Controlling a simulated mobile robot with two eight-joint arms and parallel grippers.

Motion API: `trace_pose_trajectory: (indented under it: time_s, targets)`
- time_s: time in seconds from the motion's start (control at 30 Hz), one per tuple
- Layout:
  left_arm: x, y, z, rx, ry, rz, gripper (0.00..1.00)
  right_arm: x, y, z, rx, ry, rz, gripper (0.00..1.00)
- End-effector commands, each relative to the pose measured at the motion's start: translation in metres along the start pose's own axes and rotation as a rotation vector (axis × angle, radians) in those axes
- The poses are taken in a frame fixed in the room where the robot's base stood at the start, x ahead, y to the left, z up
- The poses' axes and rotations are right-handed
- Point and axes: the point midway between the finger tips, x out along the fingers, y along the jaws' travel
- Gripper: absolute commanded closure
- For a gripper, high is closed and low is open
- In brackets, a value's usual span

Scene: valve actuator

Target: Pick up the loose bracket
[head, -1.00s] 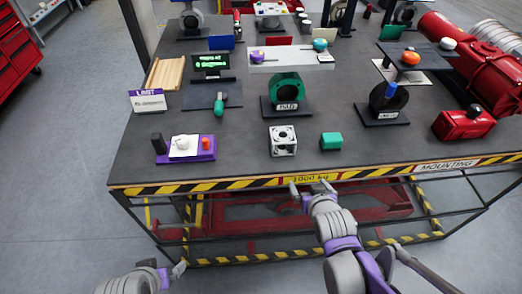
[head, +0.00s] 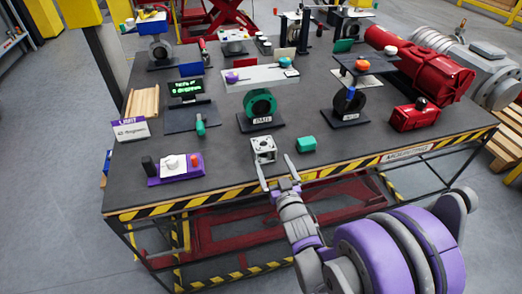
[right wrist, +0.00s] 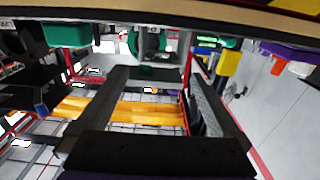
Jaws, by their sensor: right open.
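A pale grey metal bracket (head: 263,150), block-shaped with round holes, stands near the front edge of the table, left of a teal block (head: 306,144). My right gripper (head: 272,163) is open at the table's front edge, just in front of the bracket, its fingers pointing at it. The fingers appear apart and empty in the right wrist view (right wrist: 160,85). My left gripper is out of view.
The striped table edge (head: 220,198) lies under my right gripper. A purple control box (head: 175,168) sits to the left, a valve with a green ring (head: 259,104) behind the bracket, and a red box (head: 415,116) to the right.

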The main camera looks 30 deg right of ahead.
Motion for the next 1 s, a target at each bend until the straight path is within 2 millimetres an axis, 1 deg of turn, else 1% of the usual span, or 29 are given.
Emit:
trace_pose_trajectory:
  time_s: [0.03, 0.2, 0.37, 0.47, 0.6, 0.7, 0.8, 1.0]
  targets:
    - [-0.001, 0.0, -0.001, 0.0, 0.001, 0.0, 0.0, 0.01, 0.0, 0.0, 0.001, 0.0, 0.0, 0.0]
    - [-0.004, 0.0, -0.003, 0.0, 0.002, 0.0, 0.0, 0.035, -0.001, 0.0, 0.0, -0.001, 0.0, 0.0]
    - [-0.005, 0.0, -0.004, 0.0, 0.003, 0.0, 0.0, 0.046, -0.001, 0.001, 0.0, -0.002, 0.0, 0.0]
    - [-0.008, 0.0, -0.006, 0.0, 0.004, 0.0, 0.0, 0.058, -0.002, 0.002, 0.0, -0.002, 0.0, 0.0]
    - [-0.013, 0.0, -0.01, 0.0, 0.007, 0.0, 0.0, 0.08, -0.003, 0.003, 0.0, -0.002, 0.0, 0.0]
    - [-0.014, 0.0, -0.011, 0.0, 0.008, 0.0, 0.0, 0.091, -0.003, 0.003, 0.0, -0.002, 0.0, 0.0]
    - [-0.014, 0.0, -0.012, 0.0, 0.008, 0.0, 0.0, 0.095, -0.003, 0.004, 0.0, -0.003, 0.0, 0.0]
    - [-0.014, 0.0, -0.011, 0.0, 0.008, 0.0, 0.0, 0.095, -0.003, 0.004, 0.0, -0.003, 0.0, 0.0]
